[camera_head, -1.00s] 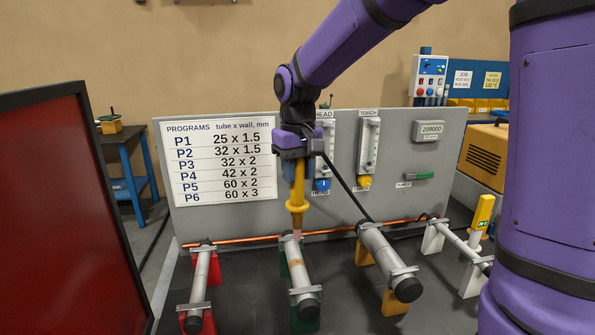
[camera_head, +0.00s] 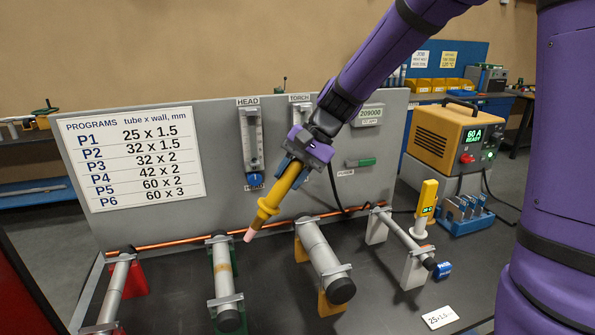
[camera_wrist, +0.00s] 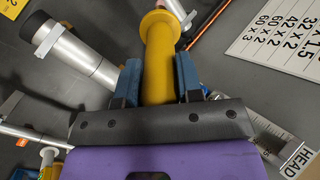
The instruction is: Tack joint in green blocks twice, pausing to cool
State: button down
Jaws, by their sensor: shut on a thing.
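My gripper (camera_head: 294,172) is shut on a yellow welding torch (camera_head: 277,195). The torch also shows between blue fingers in the wrist view (camera_wrist: 160,60). Its pink tip points down and left, just right of the upper end of the tube in the green blocks. The tip appears apart from the tube. The joint itself I cannot make out clearly.
Tubes lie in red blocks (camera_head: 135,279), yellow blocks (camera_head: 328,305) and white blocks (camera_head: 413,272). A copper pipe (camera_head: 160,243) runs behind them. A panel with a program chart (camera_head: 135,150) stands at the back. The power source (camera_head: 447,137) reads 60 A READY. A yellow handheld meter (camera_head: 426,203) stands right.

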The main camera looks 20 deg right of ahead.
aim_at(269, 209)
jog(key=shift+d, duration=0.1)
jog(key=shift+f, duration=0.2)
jog(key=shift+a+f, duration=0.45)
jog(key=shift+f, duration=0.15)
jog(key=shift+x, duration=3.45)
jog(key=shift+s+a+f, duration=0.1)
jog(key=shift+a, duration=0.05)
dwell(2.5)
